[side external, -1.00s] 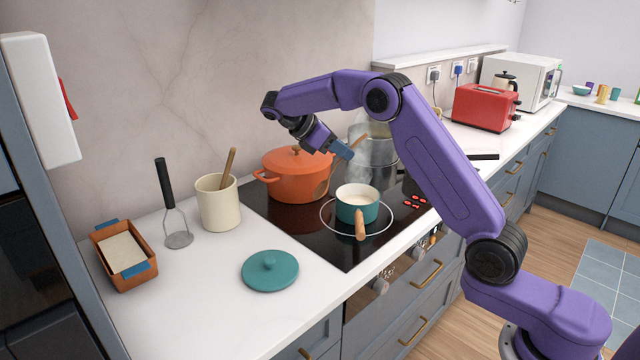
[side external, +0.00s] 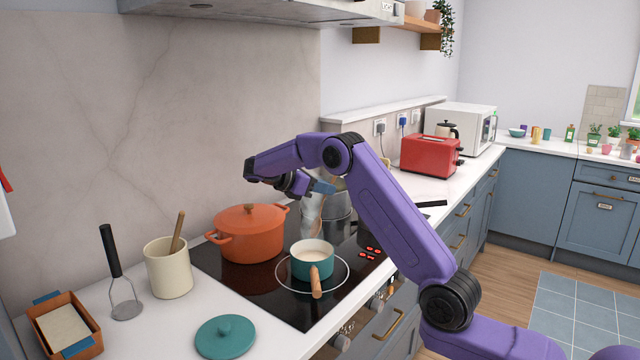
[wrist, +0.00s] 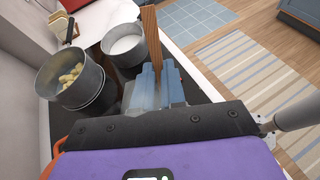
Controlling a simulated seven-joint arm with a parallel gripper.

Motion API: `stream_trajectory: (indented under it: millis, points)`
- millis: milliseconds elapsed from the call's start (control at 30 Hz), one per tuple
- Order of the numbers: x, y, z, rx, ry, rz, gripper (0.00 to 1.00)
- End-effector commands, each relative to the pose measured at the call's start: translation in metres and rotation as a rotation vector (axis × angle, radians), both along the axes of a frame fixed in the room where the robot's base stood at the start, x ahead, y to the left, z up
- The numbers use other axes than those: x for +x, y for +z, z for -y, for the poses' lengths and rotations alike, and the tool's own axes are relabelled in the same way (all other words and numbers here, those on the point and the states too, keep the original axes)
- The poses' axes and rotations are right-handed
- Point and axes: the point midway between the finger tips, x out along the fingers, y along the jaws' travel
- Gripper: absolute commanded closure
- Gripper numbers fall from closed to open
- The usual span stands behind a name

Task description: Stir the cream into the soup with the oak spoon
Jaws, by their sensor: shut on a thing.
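My gripper (side external: 328,187) is shut on a wooden handle, which I take for the oak spoon; the handle rises between the fingers in the wrist view (wrist: 150,38). The spoon's lower end is hidden. In the side view the gripper is above the hob, up behind the teal saucepan (side external: 313,268), which holds something pale and smooth. In the wrist view a grey pot with white contents (wrist: 123,48) is just beyond the fingers. A steel pot with yellowish lumps (wrist: 76,92) is to its left. I cannot tell which pot holds the soup.
An orange lidded pot (side external: 250,238) stands at the hob's left. A teal lid (side external: 225,338), a cream crock (side external: 168,270) with a wooden utensil, a masher (side external: 112,262) and a terracotta dish (side external: 88,350) are left of the hob. A red toaster (side external: 430,155) is farther right.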

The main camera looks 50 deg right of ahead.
Motion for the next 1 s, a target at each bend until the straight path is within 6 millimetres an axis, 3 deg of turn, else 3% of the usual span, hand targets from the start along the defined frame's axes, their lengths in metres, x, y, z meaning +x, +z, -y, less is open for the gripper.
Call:
stream_trajectory:
  millis: [400,1000]
  points:
    - [-0.007,-0.025,0.012,0.001,0.0,-0.002,1.0]
    - [0.002,-0.063,-0.003,0.001,0.001,0.001,1.0]
